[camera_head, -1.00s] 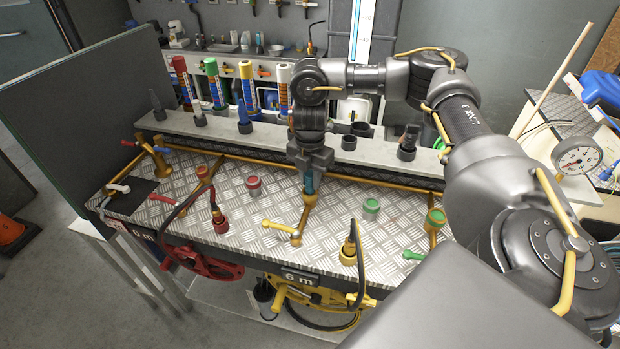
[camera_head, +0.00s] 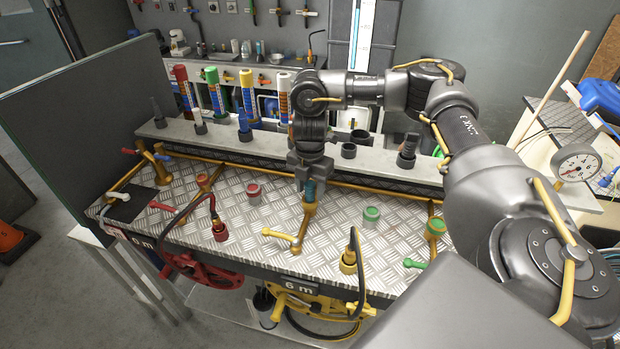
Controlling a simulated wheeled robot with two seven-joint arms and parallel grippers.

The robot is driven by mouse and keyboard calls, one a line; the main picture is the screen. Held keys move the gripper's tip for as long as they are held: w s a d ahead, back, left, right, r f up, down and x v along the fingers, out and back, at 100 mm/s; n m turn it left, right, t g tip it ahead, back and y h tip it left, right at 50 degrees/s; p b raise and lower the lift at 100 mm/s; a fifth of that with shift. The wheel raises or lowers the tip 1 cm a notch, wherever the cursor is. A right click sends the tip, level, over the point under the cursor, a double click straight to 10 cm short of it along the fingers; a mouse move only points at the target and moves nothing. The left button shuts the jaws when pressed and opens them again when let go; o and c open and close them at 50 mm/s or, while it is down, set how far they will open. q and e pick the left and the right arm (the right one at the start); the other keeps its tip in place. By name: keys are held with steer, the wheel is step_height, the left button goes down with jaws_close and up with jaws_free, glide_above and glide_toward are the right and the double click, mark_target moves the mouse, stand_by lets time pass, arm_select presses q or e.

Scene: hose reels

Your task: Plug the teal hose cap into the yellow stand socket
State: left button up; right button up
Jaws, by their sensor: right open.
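The teal hose cap (camera_head: 310,191) is at the top of the yellow stand socket (camera_head: 308,208) near the middle of the bench. It looks upright and in line with the stand; how deep it sits is hidden. My right gripper (camera_head: 308,181) points down from above, with its fingers around the cap's upper part. It is open; whether a finger touches the cap cannot be told. A yellow valve handle (camera_head: 279,235) sticks out at the stand's lower left. My left gripper is not in view.
A red cap (camera_head: 254,188) and a green cap (camera_head: 371,215) stand on the checkered plate. A hose connector (camera_head: 348,260) and a red one (camera_head: 219,230) stand in front. Colored tubes and dark cups line the grey shelf (camera_head: 270,150) behind. A glass panel (camera_head: 80,120) stands at left.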

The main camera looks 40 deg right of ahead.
mark_target(310, 185)
step_height(310, 185, up, 12)
stand_by(0.5)
stand_by(0.5)
